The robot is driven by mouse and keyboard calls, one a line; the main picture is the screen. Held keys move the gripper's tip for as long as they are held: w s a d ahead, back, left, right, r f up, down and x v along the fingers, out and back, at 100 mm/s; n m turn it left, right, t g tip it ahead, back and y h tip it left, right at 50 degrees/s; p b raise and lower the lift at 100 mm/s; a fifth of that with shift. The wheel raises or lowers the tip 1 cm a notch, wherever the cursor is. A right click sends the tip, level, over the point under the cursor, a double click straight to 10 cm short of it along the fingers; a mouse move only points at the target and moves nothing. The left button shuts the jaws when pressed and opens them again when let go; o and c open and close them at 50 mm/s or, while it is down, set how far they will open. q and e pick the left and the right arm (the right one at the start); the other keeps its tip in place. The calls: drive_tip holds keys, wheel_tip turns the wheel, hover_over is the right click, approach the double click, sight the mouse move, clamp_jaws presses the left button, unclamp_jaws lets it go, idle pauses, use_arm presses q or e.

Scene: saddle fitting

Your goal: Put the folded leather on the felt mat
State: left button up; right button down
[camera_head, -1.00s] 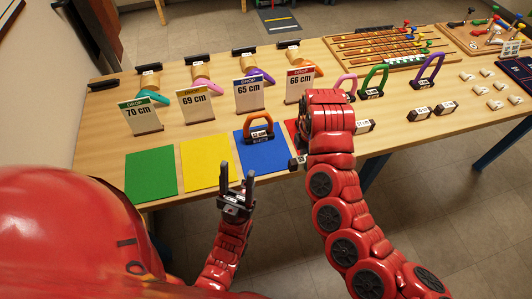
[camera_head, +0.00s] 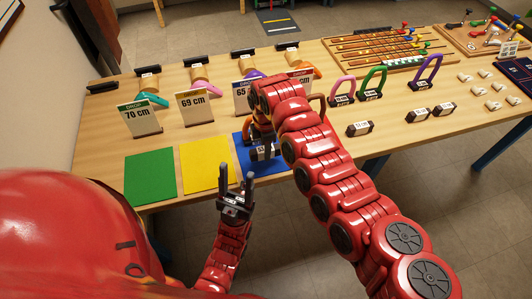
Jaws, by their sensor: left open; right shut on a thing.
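A dark folded leather with a white label (camera_head: 264,152) is in my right gripper (camera_head: 263,144), over the blue felt mat (camera_head: 275,167). My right forearm hides most of that gripper. Whether the leather touches the mat I cannot tell. An orange stirrup (camera_head: 257,131) stands on the blue mat just behind it, partly covered by the arm. Green (camera_head: 150,176) and yellow (camera_head: 206,164) mats lie bare to the left. My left gripper (camera_head: 237,187) is open and empty in front of the table edge, fingers up.
Drop cards stand behind the mats, such as the 70 cm card (camera_head: 140,118) and the 69 cm card (camera_head: 195,106). More dark labelled bundles (camera_head: 360,128) lie right of my arm. Pink (camera_head: 342,90), green (camera_head: 372,82) and purple (camera_head: 427,72) stirrups stand behind them.

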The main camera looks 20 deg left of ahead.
wheel_tip(320, 180, down, 3)
drive_tip(key=shift+d+f+p, duration=0.1)
drive_tip(key=shift+p, duration=0.55)
drive_tip(key=c, duration=0.5)
unclamp_jaws()
drive_tip(key=shift+f, duration=0.1)
drive_tip(key=shift+c, duration=0.2)
